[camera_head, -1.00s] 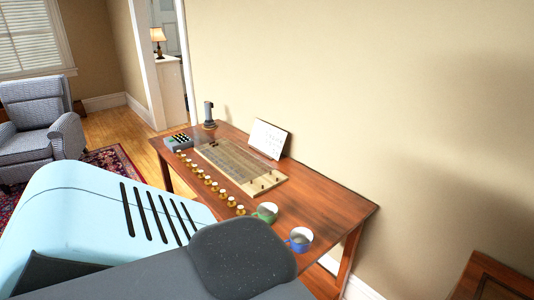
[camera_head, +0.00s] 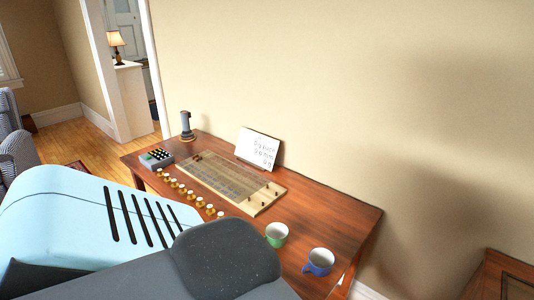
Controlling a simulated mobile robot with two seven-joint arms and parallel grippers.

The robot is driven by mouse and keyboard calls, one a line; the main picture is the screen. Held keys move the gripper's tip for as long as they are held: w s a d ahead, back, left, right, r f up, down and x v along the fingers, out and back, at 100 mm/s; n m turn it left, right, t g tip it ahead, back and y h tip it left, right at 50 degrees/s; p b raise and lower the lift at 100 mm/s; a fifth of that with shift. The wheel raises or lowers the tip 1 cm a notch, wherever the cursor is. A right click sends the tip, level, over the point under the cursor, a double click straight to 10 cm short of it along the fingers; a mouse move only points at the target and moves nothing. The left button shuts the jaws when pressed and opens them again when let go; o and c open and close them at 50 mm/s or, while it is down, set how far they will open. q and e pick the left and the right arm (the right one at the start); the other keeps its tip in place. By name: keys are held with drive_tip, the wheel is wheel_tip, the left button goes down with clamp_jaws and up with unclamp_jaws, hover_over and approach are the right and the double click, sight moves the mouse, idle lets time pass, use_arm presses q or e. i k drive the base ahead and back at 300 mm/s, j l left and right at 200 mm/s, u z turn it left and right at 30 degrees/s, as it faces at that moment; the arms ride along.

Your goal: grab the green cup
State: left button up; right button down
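The green cup (camera_head: 277,234) stands upright on the wooden table (camera_head: 335,215), near its front edge toward the right. It is pale inside, and its green handle points to the left. A blue cup (camera_head: 318,262) stands to its right and nearer to me. My own light blue and dark grey body parts fill the lower left and come close in front of the green cup. Neither of my grippers shows in the head view.
A wooden board (camera_head: 230,182), a row of small gold pieces (camera_head: 191,194), a grey box (camera_head: 156,159), a dark cylinder (camera_head: 186,125) and a white card (camera_head: 258,147) are on the table. A wall stands behind it. Another wooden piece of furniture (camera_head: 500,277) is at lower right.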

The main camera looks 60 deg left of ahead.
sight(276, 233)
drive_tip(key=k+j, duration=0.1)
drive_tip(key=j, duration=0.25)
drive_tip(key=k+j, duration=0.1)
drive_tip(key=j, duration=0.25)
drive_tip(key=k+j, duration=0.1)
drive_tip(key=j, duration=0.25)
drive_tip(key=k+j, duration=0.1)
drive_tip(key=j, duration=0.25)
drive_tip(key=k+j, duration=0.1)
drive_tip(key=j, duration=0.25)
drive_tip(key=z, duration=0.05)
